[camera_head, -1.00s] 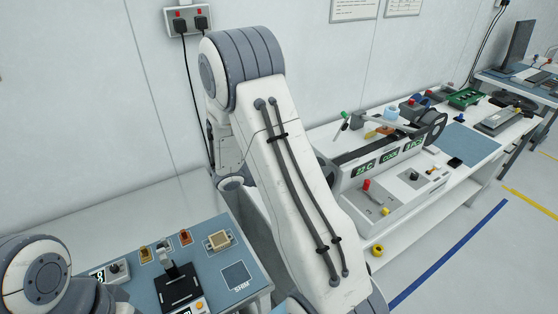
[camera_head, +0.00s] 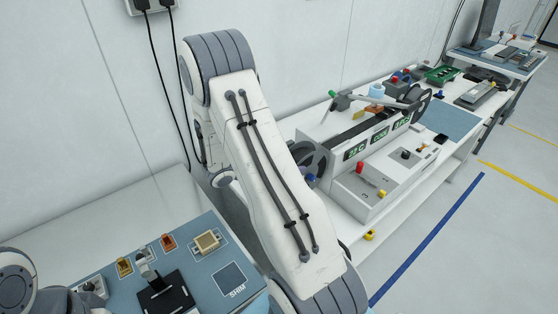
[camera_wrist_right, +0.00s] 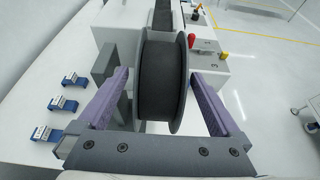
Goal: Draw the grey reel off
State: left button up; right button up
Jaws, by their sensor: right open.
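A grey reel (camera_wrist_right: 161,85) with a dark wound middle and grey flanges fills the centre of the right wrist view. It is mounted at the near end of the white machine. My right gripper (camera_wrist_right: 159,77) is open, with its two purple fingers on either side of the reel; contact cannot be told. In the head view part of the reel (camera_head: 308,160) shows behind my right arm, which hides most of my right gripper.
The white machine (camera_head: 352,187) has green displays, a red knob and a second dark reel (camera_head: 421,103) at its far end. A blue mat (camera_head: 210,275) with small parts lies at the lower left. Several blue clips (camera_wrist_right: 68,105) lie left of the reel.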

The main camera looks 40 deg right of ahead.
aim_at(306, 162)
jog(key=p+x, duration=0.1)
jog(key=x, duration=0.5)
jog(key=shift+d+f+p, duration=0.1)
jog(key=shift+d+p, duration=0.1)
jog(key=shift+p, duration=0.15)
grip_shut()
jog(key=shift+s, duration=0.1)
jog(key=shift+s+a+b, duration=0.1)
jog(key=shift+s+b, duration=0.2)
jog(key=shift+s, duration=0.35)
dwell(0.3)
jog(key=s+a+b, duration=0.1)
jog(key=s+b, duration=0.2)
jog(key=s, duration=0.6)
dwell(1.1)
